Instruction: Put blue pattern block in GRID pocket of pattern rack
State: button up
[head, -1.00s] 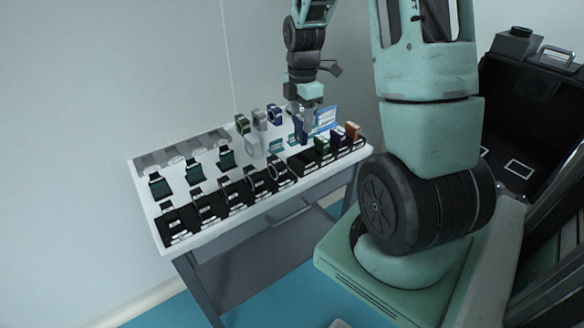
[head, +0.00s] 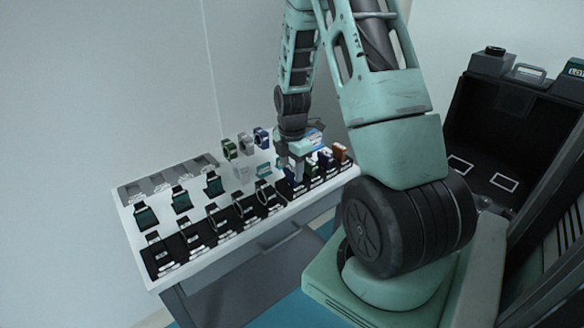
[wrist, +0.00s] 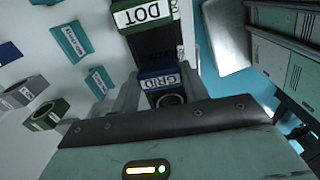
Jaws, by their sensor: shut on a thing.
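My gripper (head: 296,158) is shut on the blue pattern block (head: 299,174) at the pattern rack (head: 318,183), on the right part of the white table. In the wrist view the blue block (wrist: 158,79) is between the two fingers, its white GRID label upside down in the picture. The block is low at the leftmost pocket of the rack, beside the green block (head: 310,169). The pocket's inside is hidden by the block and gripper, so I cannot tell whether the block is fully seated. The green DOT block (wrist: 140,14) shows beyond it in the wrist view.
A dark blue block (head: 325,160) and an orange block (head: 340,153) stand farther right in the rack. Rows of black holders (head: 205,230) fill the left and front. Several ring-shaped parts (head: 246,143) stand at the back. Teal labelled pieces (head: 264,169) lie behind the gripper.

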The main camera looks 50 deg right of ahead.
aim_at(292, 170)
jog(key=shift+f, duration=0.1)
jog(key=o, duration=1)
notch_tip(292, 170, up, 12)
jog(key=shift+a+r+b, duration=0.1)
jog(key=shift+r+b, duration=0.1)
jog(key=shift+b, duration=0.1)
